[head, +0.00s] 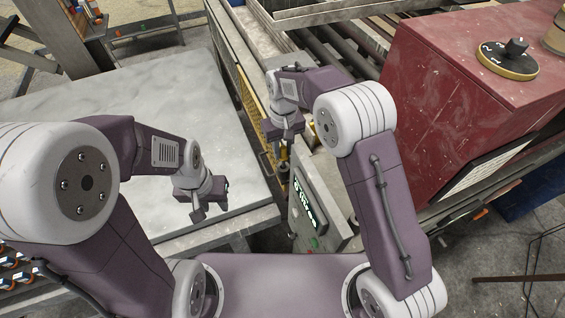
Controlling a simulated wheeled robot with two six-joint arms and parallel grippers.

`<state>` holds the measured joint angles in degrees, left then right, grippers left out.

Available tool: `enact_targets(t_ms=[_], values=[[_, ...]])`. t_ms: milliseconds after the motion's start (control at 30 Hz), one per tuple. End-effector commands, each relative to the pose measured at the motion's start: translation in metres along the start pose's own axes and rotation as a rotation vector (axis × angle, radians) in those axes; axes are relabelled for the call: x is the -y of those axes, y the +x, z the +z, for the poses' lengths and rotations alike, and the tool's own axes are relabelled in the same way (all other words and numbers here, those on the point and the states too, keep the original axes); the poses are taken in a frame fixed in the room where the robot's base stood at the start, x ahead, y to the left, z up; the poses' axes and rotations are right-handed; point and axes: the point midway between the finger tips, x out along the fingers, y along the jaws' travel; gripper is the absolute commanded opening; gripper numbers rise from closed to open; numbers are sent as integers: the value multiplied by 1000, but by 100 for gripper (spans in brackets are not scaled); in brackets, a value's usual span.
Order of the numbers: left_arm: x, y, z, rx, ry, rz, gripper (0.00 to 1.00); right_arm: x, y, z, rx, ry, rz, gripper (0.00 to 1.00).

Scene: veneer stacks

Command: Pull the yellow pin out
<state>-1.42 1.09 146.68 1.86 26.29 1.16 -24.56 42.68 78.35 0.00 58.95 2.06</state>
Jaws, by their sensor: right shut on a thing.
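My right gripper (275,160) reaches down beside the yellow mesh guard at the middle of the head view. It is shut on the yellow pin (283,154), of which only a small yellow part shows below the wrist. The rest of the pin is hidden by the gripper, and I cannot tell how deep it sits. My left gripper (209,212) hangs over the near right corner of the pale table, empty, with its fingers apart.
The pale slab-topped table (60,110) fills the left. A control panel (306,207) with a lit display and buttons stands just in front of my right gripper. A red machine housing (470,90) with a black dial (508,58) is at right. Rollers (335,45) lie behind.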

Motion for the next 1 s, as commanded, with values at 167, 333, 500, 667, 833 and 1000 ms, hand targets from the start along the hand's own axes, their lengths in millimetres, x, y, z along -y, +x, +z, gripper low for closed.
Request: enact_targets(t_ms=[167,333,500,667,833,1000], values=[[0,-7,-1,0,0,0,36,0,-8,0,0,0,0,0],[0,-6,-1,0,0,0,36,0,-7,0,0,0,0,0],[0,-10,-1,0,0,0,36,0,-11,0,0,0,0,0],[0,-25,-3,0,0,0,36,0,-27,0,-1,0,0,0],[-1,-41,-4,0,0,0,36,0,-44,0,0,0,0,0],[-1,-44,-5,0,0,0,36,0,-48,0,0,0,0,0]])
